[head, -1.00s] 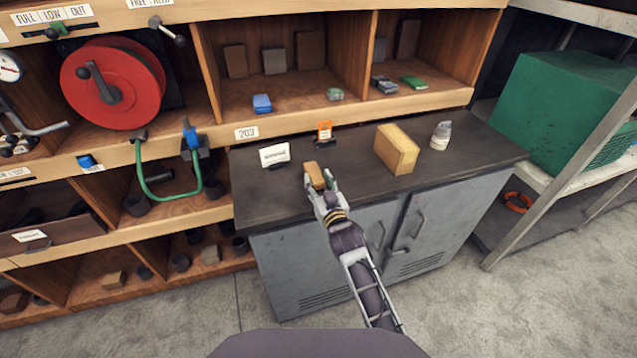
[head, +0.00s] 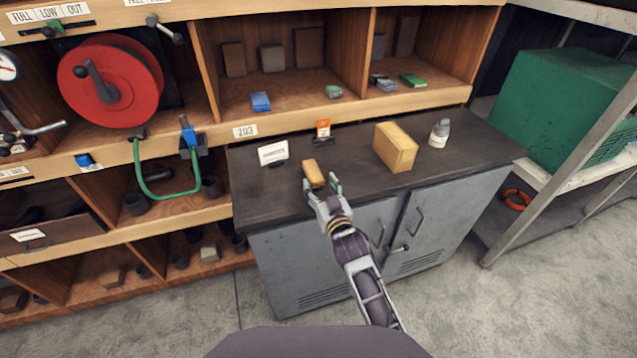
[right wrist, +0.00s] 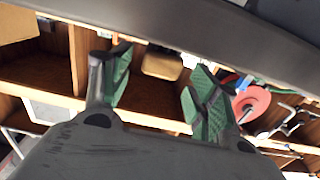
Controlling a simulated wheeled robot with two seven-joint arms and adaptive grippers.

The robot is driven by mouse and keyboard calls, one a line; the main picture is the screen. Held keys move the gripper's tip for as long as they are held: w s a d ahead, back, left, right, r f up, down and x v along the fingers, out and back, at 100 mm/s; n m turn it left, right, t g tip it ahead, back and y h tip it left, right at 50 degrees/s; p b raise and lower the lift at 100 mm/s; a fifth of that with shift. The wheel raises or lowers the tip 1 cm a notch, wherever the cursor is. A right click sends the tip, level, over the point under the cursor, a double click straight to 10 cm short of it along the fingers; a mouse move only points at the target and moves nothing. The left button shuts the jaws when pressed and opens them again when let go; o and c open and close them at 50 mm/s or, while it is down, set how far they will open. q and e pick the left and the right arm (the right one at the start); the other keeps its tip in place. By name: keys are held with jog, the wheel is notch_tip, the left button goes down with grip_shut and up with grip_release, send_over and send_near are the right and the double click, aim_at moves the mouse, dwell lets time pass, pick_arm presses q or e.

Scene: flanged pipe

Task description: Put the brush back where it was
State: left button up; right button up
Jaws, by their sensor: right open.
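The brush, seen as a small tan wooden block (head: 313,174), lies on the dark top of the grey cabinet (head: 262,205), near its front left. Its bristles cannot be made out. My right gripper (head: 322,187) is open just in front of it, with its fingers spread and the block near the left finger. In the right wrist view the tan block (right wrist: 162,66) shows beyond and between the open green-padded fingers (right wrist: 158,88), with a gap to each. I cannot tell whether a finger touches it. My left gripper is not in view.
A white card (head: 273,153) stands left of the brush, an orange tag (head: 323,130) behind it. A yellowish box (head: 396,147) and a grey-white bottle (head: 440,134) stand to the right. Wooden shelving (head: 290,110) rises behind. The counter's left front is bare.

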jog(key=v, duration=0.9)
dwell(0.7)
